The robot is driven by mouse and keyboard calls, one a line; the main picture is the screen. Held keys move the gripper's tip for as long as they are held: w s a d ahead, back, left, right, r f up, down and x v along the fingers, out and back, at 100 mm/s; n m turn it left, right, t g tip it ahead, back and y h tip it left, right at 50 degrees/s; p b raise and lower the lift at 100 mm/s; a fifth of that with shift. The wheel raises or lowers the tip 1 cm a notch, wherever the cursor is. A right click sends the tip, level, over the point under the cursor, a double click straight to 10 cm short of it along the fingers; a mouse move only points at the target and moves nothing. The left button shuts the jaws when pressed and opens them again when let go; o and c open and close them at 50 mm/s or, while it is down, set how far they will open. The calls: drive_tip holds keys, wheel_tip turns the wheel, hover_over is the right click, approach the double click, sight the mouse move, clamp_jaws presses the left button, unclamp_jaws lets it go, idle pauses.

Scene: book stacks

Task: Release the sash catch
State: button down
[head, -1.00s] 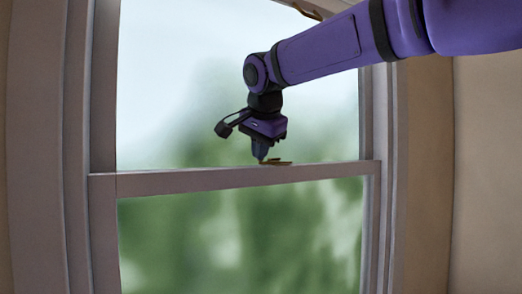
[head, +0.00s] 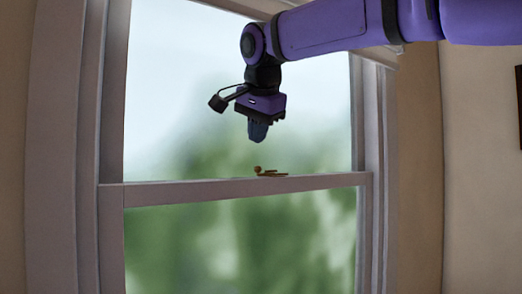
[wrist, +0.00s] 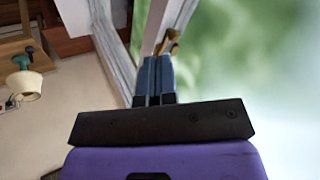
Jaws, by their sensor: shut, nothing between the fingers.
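The brass sash catch (head: 270,173) sits on top of the window's meeting rail (head: 220,191), in the head view. Its small knob is at the left end and a flat part lies to the right. My gripper (head: 257,139) is shut and empty, pointing down above the catch with a clear gap. In the wrist view the closed fingers (wrist: 154,82) point toward the catch (wrist: 168,43), which shows just beyond their tips. Its exact angle is hard to tell.
The window frame (head: 85,140) stands at the left and its right jamb (head: 373,130) at the right. Wall lies beyond. In the wrist view a green and cream object (wrist: 24,78) and wooden furniture (wrist: 18,45) show at the left. Space around my gripper is clear.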

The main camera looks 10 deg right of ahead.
drive_tip(key=shift+s+a+r, duration=0.25)
drive_tip(key=shift+s+r, duration=0.15)
drive_tip(key=shift+r, duration=0.25)
drive_tip(key=shift+s+a+r, duration=0.25)
drive_tip(key=shift+s+r, duration=0.1)
drive_tip(key=shift+r, duration=0.25)
drive_tip(key=s+d+f+n, duration=0.3)
drive_tip(key=s+d+f, duration=0.3)
drive_tip(key=s+f, duration=0.2)
drive_tip(key=s+d+f+n+g, duration=0.1)
drive_tip(key=s+d+f+n, duration=0.2)
drive_tip(key=s+d+f, duration=0.3)
drive_tip(key=s+d+f+n, duration=0.4)
drive_tip(key=s+f, duration=0.6)
drive_tip(key=f, duration=0.5)
drive_tip(key=d, duration=0.2)
drive_tip(key=shift+s+d+g, duration=0.2)
drive_tip(key=shift+d+g, duration=0.1)
